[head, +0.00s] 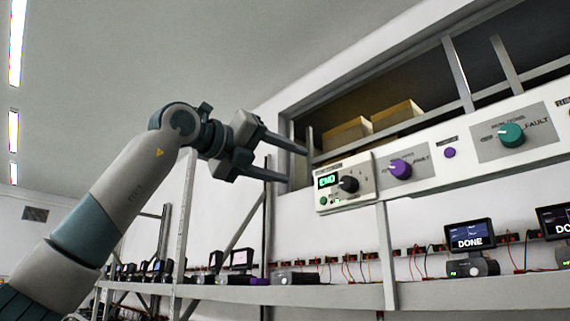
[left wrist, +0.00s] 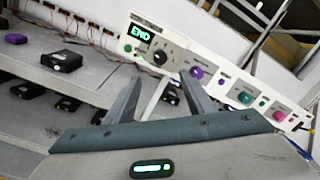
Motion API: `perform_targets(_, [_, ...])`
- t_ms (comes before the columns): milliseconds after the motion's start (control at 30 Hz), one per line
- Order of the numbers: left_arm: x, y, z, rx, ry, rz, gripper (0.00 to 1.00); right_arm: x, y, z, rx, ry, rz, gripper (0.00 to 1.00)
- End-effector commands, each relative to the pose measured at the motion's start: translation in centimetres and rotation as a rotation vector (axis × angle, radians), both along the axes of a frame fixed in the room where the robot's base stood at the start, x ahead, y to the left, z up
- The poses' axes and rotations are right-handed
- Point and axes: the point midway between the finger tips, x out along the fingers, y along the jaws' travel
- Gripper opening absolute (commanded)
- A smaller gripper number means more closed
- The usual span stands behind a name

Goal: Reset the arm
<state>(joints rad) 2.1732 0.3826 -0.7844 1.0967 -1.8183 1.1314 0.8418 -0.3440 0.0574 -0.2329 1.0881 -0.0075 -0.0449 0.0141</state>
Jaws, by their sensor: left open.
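My left arm reaches up from the lower left in the head view. Its gripper (head: 296,165) is open, with nothing between the two fingers. The fingers point right, towards the control panel, and look apart from its left end. In the left wrist view the gripper (left wrist: 162,80) also shows open and empty, below the panel. The control unit (head: 363,197) at the panel's left end has a green display (head: 327,181) reading END and a black knob (head: 349,184). My right gripper is not in view.
The panel continues right with a purple knob (head: 401,169) and a teal knob (head: 512,135). Cardboard boxes (head: 397,115) stand on the rack above. The shelf (head: 340,297) below holds several devices, one with a screen (head: 470,235) reading DONE. Rack posts (head: 186,220) stand near my arm.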

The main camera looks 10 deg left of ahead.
Motion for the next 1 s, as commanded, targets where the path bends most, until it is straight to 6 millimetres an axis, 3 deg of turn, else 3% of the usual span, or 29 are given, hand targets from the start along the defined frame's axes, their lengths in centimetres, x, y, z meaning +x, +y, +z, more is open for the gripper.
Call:
perform_targets(367, [0.1, -0.1, -0.1, 0.0, 0.002, -0.001, 0.5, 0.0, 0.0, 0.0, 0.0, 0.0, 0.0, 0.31])
perform_targets(567, [1.8, -0.9, -2.2, -0.011, 0.033, -0.039, 0.5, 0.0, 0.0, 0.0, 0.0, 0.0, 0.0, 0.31])
perform_targets(767, [6.0, -3.4, -8.4, -0.06, 0.118, -0.152, 0.5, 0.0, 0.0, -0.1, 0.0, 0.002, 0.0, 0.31])
perform_targets(1000, [11.8, -6.7, -19.4, -0.194, 0.261, -0.324, 0.5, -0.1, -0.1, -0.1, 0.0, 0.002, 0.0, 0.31])
